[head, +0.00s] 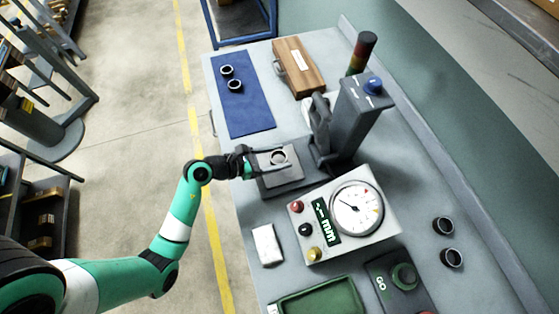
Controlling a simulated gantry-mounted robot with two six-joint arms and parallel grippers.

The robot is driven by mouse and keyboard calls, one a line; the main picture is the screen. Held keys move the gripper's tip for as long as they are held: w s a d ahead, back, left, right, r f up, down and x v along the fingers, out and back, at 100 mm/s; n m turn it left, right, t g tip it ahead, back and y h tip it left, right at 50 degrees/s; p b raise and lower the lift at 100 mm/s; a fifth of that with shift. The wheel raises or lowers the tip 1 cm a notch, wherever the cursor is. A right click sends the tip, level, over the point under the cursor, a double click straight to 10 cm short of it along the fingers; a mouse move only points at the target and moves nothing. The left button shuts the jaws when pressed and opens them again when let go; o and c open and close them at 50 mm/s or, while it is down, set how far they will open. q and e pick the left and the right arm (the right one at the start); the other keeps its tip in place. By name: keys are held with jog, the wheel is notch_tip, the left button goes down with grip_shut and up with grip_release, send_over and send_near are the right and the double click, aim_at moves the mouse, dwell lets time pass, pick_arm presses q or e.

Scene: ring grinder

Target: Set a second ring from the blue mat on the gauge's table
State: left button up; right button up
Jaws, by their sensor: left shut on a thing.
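Two dark-rimmed rings, the upper ring (227,71) and the lower ring (235,86), lie on the blue mat (250,120) at the back left of the bench. The grey gauge stand (360,112) has a low square table (268,186) at its front. My left gripper (277,163) reaches in from the left over this table and is shut on a ring (279,156). The ring is at the table's top; whether it touches the surface cannot be told. The fingers are partly hard to make out. My right gripper is not in view.
A dial box (380,226) with knobs stands in front of the gauge. Two more rings (443,226) lie at the right. A wooden case (298,66), a signal lamp (362,50), a white block (267,244), a green tray (320,300) and a GO button box (398,283) surround it.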

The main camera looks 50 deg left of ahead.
aim_at(280, 162)
pick_arm(q)
jog(key=shift+w+f+b, duration=0.2)
jog(key=shift+f+b, duration=0.75)
jog(key=shift+f, duration=0.85)
jog(key=shift+f, duration=0.1)
jog(key=o, duration=1.5)
jog(key=shift+c, duration=0.2)
